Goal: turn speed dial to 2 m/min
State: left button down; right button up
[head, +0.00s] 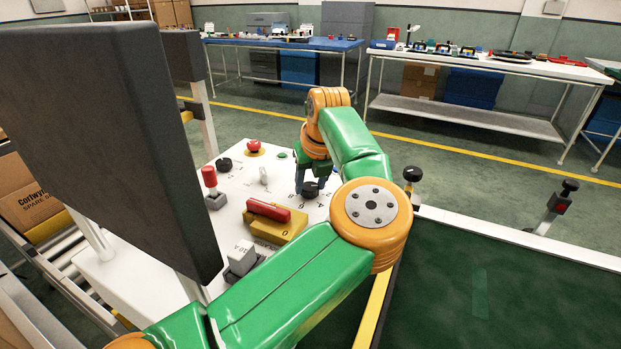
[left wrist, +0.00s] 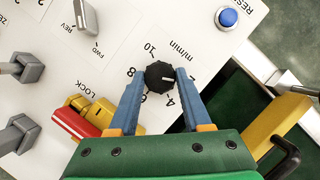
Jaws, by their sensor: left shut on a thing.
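The speed dial is a small black knob (head: 311,189) on the white control panel (head: 130,268), right of the red and yellow lock switch. In the left wrist view the dial (left wrist: 159,76) is ringed by m/min numbers; 10, 8, 6 and 4 are readable. My left gripper (head: 308,184) reaches down over the panel. In the wrist view its blue fingers (left wrist: 160,73) stand on both sides of the dial, shut on it. My right gripper is not in view.
The red and yellow lock switch (head: 270,218), a grey switch (head: 242,256), a red-knobbed lever (head: 210,178) and a red button (head: 254,146) stand nearby. The blue RESET button (left wrist: 228,17) is beyond the dial. A dark screen (head: 100,150) rises at left; a green belt (head: 500,300) lies right.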

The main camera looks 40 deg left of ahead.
pick_arm(q)
jog(key=shift+n, duration=0.3)
jog(key=shift+c, duration=1.7)
grip_release()
jog(key=v, duration=0.7)
jog(key=shift+w, duration=0.1)
